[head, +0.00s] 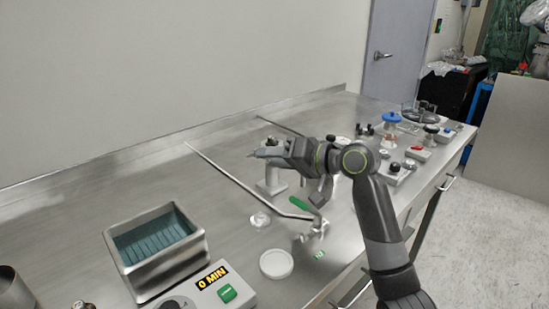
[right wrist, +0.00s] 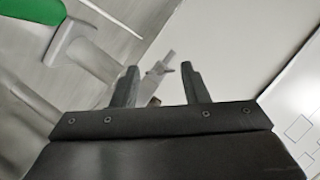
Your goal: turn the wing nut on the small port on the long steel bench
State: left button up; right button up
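The long steel bench (head: 130,175) runs along the wall. A short grey pipe-like port (head: 271,184) stands on it, with its upper part hidden behind my right gripper (head: 262,151) in the head view. In the right wrist view my right gripper (right wrist: 158,82) is open, its two dark fingers apart. A small grey winged piece (right wrist: 161,70), which looks like the wing nut, shows between and beyond the fingertips. I cannot tell whether the fingers touch it. My left gripper is not in view.
A green-handled valve (head: 299,204) and a long thin rod (head: 235,180) lie close to the port. A white round lid (head: 276,264) and a steel bath (head: 164,249) stand nearer. Several knobbed fittings, including a blue one (head: 391,118), crowd the bench's right end.

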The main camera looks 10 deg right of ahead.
jog(key=shift+o, duration=1)
jog(key=v, duration=1.7)
jog(key=shift+s+d, duration=0.15)
jog(key=shift+d, duration=0.05)
